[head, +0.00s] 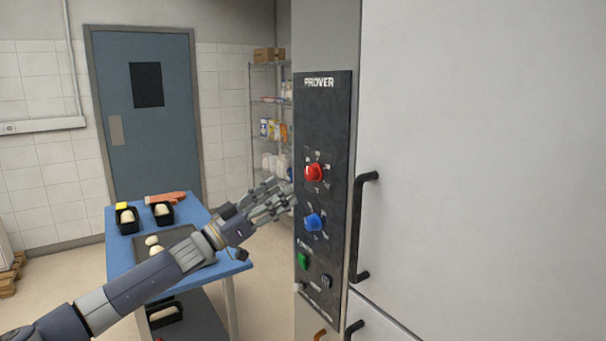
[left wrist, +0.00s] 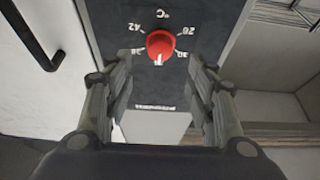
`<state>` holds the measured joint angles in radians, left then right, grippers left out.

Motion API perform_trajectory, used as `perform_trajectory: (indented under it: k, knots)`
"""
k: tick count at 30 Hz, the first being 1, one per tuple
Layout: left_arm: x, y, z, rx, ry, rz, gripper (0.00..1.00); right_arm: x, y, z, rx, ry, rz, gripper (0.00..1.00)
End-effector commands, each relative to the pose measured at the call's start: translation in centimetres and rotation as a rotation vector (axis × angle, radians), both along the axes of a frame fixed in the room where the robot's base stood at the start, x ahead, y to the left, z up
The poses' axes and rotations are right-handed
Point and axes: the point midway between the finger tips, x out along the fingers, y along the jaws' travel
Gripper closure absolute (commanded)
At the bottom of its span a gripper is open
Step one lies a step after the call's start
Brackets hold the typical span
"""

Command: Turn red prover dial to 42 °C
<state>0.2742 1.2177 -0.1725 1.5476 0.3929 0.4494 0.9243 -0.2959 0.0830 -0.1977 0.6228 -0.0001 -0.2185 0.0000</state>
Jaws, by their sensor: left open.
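The red prover dial (head: 314,172) sits on the upper part of the black PROVER panel (head: 322,110). In the left wrist view the red dial (left wrist: 160,45) appears upside down, with printed numbers around it, including 20, 30 and 42, and a °C mark. A small white mark shows at its lower edge in that view, between the two lower numbers. My left gripper (head: 284,193) is open and points at the panel, just left of the dial in the head view. Its fingers (left wrist: 160,78) lie either side of the dial, apart from it. My right gripper is not in view.
A blue dial (head: 313,222) and a green button (head: 303,261) sit lower on the panel. A dark vertical door handle (head: 361,225) stands out to its right. A blue table (head: 236,262) with black tins and dough pieces stands under my left arm. A shelf rack stands behind.

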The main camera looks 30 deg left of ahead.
Motion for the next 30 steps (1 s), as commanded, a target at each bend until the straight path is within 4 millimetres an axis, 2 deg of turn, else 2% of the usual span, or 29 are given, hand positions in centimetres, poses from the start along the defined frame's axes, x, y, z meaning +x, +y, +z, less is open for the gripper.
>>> perform_trajectory:
  k: [1, 18, 30]
  knots:
    - [0.5, -0.1, 0.6, -0.002, -0.004, 0.001, 0.49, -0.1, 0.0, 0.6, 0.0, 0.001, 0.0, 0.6]
    - [5.9, -2.3, 2.9, -0.001, 0.0, 0.003, 0.49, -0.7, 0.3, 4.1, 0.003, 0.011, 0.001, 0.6]
    - [7.0, -2.8, 3.0, 0.001, 0.002, 0.001, 0.49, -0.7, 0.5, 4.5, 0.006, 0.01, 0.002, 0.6]
